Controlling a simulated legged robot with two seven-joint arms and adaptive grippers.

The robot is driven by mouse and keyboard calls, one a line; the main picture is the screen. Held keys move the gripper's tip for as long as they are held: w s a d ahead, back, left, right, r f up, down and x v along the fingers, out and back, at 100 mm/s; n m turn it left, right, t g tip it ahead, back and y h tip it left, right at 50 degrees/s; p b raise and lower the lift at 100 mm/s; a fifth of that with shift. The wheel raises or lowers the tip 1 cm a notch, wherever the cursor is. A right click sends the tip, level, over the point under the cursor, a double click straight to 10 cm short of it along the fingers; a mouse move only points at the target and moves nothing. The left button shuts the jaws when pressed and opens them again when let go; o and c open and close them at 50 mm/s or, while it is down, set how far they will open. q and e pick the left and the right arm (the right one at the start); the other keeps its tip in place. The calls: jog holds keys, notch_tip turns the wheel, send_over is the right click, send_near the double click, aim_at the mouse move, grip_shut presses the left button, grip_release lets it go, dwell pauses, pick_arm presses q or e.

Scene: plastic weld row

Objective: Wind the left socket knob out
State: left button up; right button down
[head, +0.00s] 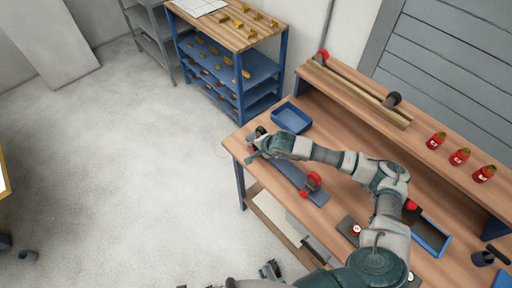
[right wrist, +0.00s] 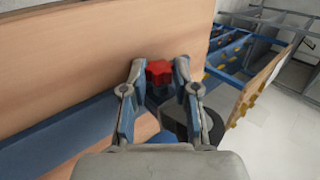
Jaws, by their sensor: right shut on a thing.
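The left socket knob is a red star-shaped knob (right wrist: 160,72), seen in the right wrist view between my fingertips. My right gripper (right wrist: 160,76) is shut on it, one finger on each side. In the head view my right gripper (head: 257,142) is at the left end of a long blue-grey bar (head: 288,178) on the bench, and it hides the knob there. A second red knob fixture (head: 312,182) stands at the bar's right end. Dark finger-like parts, probably my left gripper (head: 270,270), show at the bottom edge; their opening is unclear.
A blue bin (head: 292,117) stands on the wooden bench behind my right gripper. A raised shelf (head: 350,88) runs along the back, with several red bottles (head: 460,157) at right. A blue-framed rack (head: 232,70) with yellow pieces stands beyond.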

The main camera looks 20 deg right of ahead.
jog(key=shift+d+f, duration=0.2)
jog(key=shift+d, duration=0.2)
jog(key=shift+a+r, duration=0.15)
jog(key=shift+a, duration=0.4)
jog(key=shift+w+d+r+g+h+p, duration=0.1)
jog(key=shift+g+h+p, duration=0.15)
jog(key=shift+g+p, duration=0.3)
jog(key=shift+w+g+h+p, duration=0.1)
jog(key=shift+g+h+p, duration=0.2)
jog(key=shift+g, duration=0.35)
jog(key=shift+a+g+h, duration=0.25)
jog(key=shift+g+h, duration=0.1)
jog(key=shift+g, duration=0.65)
jog(key=shift+w+g, duration=0.1)
jog(key=shift+g, duration=0.4)
pick_arm(q)
jog(key=f, duration=0.1)
jog(key=s+f, duration=0.1)
jog(key=f, duration=0.2)
jog(key=shift+s+a+f, duration=0.25)
jog(key=shift+a+f, duration=0.05)
jog(key=shift+f, duration=0.1)
pick_arm(e)
jog(key=shift+g+h, duration=0.3)
jog(key=shift+g, duration=0.1)
pick_arm(q)
jog(key=shift+r, duration=0.15)
pick_arm(e)
jog(key=shift+a, duration=0.1)
